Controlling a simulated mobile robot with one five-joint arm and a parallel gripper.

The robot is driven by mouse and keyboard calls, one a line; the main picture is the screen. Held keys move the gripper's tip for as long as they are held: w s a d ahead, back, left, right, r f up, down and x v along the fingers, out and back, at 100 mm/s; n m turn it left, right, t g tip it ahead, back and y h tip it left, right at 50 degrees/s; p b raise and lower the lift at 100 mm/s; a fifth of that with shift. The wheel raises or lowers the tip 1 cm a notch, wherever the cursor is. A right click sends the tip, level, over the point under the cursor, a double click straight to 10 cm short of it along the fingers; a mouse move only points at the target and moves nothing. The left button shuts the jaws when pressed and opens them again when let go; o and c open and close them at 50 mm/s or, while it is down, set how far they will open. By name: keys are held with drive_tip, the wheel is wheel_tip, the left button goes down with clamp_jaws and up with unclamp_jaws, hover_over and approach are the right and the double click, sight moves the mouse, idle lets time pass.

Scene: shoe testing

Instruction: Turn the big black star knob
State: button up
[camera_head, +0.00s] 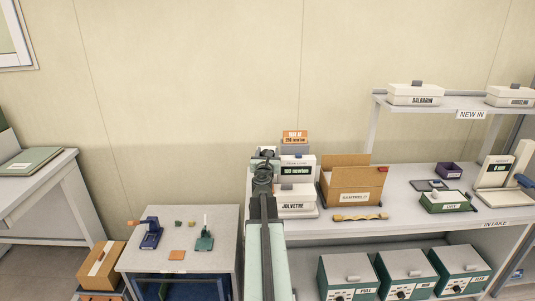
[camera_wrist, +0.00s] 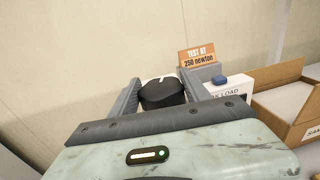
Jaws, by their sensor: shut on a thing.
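The big black star knob (camera_wrist: 162,94) shows in the wrist view between the two grey fingers of my gripper (camera_wrist: 164,88). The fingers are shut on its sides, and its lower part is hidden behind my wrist. In the head view my gripper (camera_head: 264,165) is at the left side of the white test machine (camera_head: 297,198) on the long bench. The knob is mostly hidden there by my gripper and arm.
A low table (camera_head: 180,252) with small tools is at the left. The wall is close behind.

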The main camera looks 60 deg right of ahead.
drive_tip(key=m+g+h, duration=0.1)
drive_tip(key=m+g, duration=0.1)
drive_tip(key=g, duration=0.2)
drive_tip(key=m+g+h, duration=0.1)
drive_tip(key=m+g, duration=0.2)
drive_tip(key=shift+w+g, duration=0.2)
drive_tip(key=shift+g, duration=0.2)
drive_tip(key=shift+s+m+g, duration=0.2)
drive_tip(key=shift+m+g, duration=1.1)
drive_tip(key=shift+g, duration=0.9)
drive_tip(key=o, duration=1.4)
